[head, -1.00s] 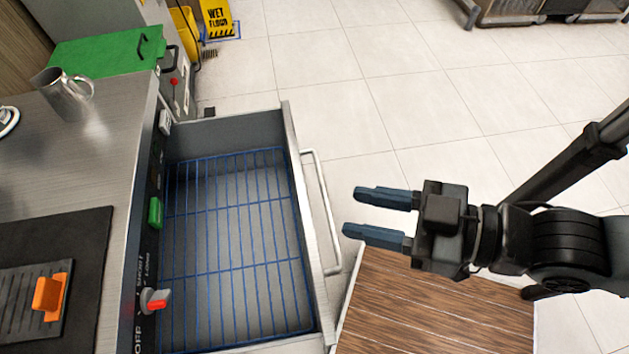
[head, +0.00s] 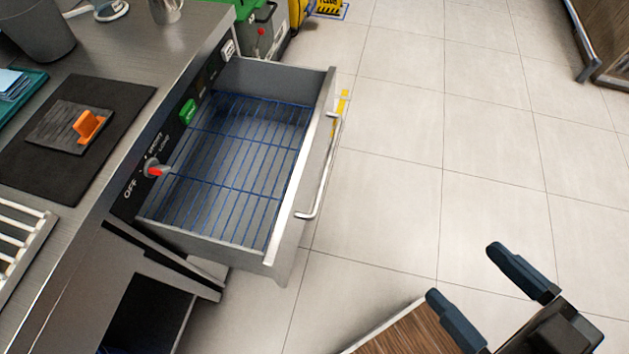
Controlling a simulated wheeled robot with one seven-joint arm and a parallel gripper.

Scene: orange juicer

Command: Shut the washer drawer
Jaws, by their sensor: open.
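The washer drawer (head: 250,243) is pulled out from the front of the metal counter. It is a grey metal box with a blue wire rack (head: 240,160) inside and nothing on the rack. Its silver bar handle (head: 325,172) is on the outer front face, at the right. My gripper (head: 480,278) is at the lower right, its two dark blue fingers spread apart and empty. It is well to the right of and nearer than the drawer front, touching nothing. Part of my gripper is cut off by the bottom edge.
The control panel (head: 140,185) carries a red-tipped knob (head: 155,169) and a green switch (head: 188,111). Below, another opening with a tilted metal door (head: 90,262) shows at lower left. Tiled floor (head: 400,200) lies clear right of the drawer. A yellow wet-floor sign (head: 331,6) stands at the back.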

